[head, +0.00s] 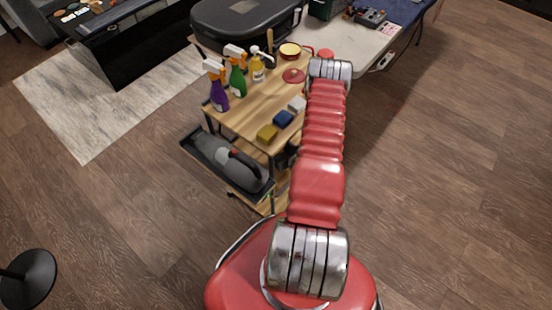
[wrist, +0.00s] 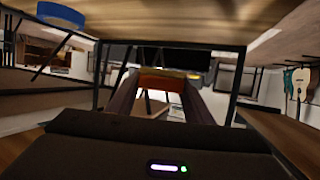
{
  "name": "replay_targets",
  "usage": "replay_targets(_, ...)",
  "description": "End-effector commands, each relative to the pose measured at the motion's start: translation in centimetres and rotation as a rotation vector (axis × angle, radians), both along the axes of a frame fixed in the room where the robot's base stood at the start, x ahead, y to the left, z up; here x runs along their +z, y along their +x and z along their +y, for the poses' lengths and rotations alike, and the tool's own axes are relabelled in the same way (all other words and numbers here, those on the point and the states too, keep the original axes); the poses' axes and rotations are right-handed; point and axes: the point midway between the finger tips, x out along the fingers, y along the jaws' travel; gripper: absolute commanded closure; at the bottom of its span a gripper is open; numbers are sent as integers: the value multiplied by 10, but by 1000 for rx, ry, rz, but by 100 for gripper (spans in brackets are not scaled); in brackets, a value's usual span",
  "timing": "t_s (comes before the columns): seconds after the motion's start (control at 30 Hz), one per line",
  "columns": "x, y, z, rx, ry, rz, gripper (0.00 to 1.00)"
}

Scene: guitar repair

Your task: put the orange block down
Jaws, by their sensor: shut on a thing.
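The orange block (wrist: 163,84) shows in the wrist view as an orange-brown band between the two dark fingers of my gripper (wrist: 162,98). My gripper is shut on it. The block's far side and underside are hidden. What lies directly below the block cannot be told. In the head view neither the block nor the fingers can be made out; my red arm covers that area beside the wooden cart (head: 245,122).
In the wrist view, wooden boards (wrist: 180,20) and dark posts (wrist: 236,85) surround my gripper closely.

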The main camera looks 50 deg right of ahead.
Motion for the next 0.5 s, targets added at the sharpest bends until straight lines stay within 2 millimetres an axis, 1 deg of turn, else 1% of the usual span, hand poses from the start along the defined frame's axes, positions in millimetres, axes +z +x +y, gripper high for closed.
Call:
replay_targets(0.17,-9,-1,0,-1,1,1,79)
replay_targets(0.5,-52,-1,-1,-2,1,1,79)
